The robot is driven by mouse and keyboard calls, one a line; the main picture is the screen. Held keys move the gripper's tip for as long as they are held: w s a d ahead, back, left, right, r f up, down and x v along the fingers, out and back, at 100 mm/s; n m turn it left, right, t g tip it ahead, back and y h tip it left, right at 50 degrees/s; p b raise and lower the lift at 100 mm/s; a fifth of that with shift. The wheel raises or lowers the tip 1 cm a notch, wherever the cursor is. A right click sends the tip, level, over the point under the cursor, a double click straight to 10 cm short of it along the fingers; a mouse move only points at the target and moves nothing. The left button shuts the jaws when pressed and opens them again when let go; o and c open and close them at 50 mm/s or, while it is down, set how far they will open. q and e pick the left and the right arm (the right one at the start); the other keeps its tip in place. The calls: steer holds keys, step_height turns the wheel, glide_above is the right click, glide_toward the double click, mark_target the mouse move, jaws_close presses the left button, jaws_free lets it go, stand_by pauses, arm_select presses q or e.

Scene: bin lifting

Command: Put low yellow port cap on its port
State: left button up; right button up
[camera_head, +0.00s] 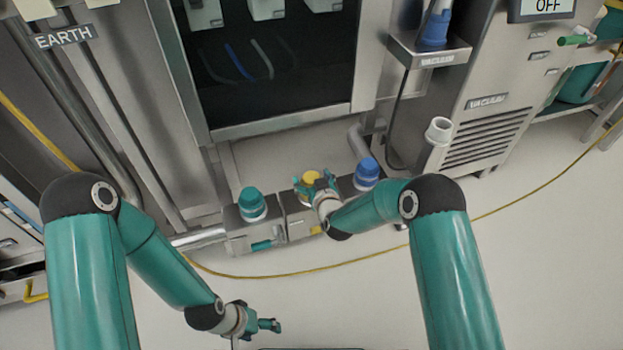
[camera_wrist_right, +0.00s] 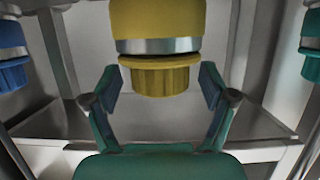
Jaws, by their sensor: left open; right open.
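The low yellow port cap (camera_head: 311,177) is at the middle of the row of ports in the head view. In the right wrist view the ribbed yellow cap (camera_wrist_right: 160,76) lines up with a metal band and the yellow port body (camera_wrist_right: 157,18), with no clear gap between them. My right gripper (camera_head: 315,184) is open, its fingers (camera_wrist_right: 158,86) on either side of the cap, apart from it in the wrist view. My left gripper (camera_head: 270,325) is open and empty over the floor at lower left of the ports.
A teal port (camera_head: 252,205) stands left of the yellow one and a blue port (camera_head: 367,174) right of it. They also show in the wrist view, blue (camera_wrist_right: 12,55) left and teal (camera_wrist_right: 312,45) right. A yellow cable (camera_head: 300,272) crosses the floor. Open floor lies in front.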

steer(key=v, duration=1.2)
steer(key=shift+d, duration=0.1)
